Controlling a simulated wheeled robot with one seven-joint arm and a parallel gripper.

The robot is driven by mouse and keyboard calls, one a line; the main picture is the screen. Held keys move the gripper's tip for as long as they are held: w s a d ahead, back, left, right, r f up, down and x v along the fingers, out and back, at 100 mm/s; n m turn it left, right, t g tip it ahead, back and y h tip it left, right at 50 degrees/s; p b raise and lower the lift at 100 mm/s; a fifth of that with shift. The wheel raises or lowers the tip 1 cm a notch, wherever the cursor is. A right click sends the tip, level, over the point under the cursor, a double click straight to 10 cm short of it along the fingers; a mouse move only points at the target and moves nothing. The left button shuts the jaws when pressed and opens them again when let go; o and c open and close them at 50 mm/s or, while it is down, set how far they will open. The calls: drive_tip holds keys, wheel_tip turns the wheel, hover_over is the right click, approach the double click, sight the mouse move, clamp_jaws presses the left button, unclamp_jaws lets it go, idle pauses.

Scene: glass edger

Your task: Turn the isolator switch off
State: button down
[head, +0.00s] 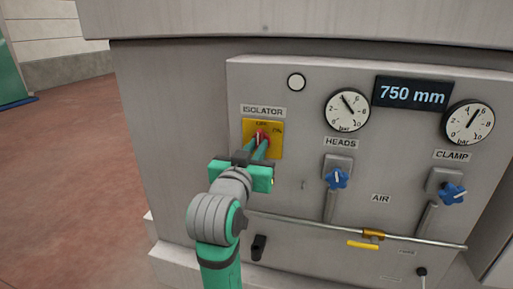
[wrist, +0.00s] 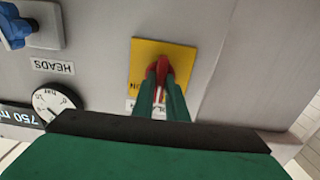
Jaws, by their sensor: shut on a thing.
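The isolator switch is a red handle (head: 261,134) on a yellow plate (head: 276,150), under the ISOLATOR label (head: 263,112) on the grey panel. My gripper (head: 261,146) reaches up to it from below left, with its two green fingers shut on the red handle. In the wrist view the red handle (wrist: 161,70) shows between the fingertips (wrist: 164,84), in front of the yellow plate (wrist: 147,49). An ON mark shows at the plate's upper right in the head view. The fingers hide part of the handle, so its exact setting is hard to tell.
Right of the switch are two dials (head: 347,110), a 750 mm display (head: 412,93) and blue valve knobs (head: 337,179). A horizontal rail (head: 320,228) with a yellow handle (head: 362,245) runs below. Open floor (head: 70,180) lies to the left.

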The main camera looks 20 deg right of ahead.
drive_tip(key=shift+w+f, duration=0.1)
drive_tip(key=shift+f, duration=0.05)
drive_tip(key=c, duration=1.8)
unclamp_jaws()
drive_tip(key=shift+o, duration=0.2)
drive_tip(key=shift+a, duration=0.1)
drive_tip(key=v, duration=1.1)
drive_tip(key=shift+w, duration=0.1)
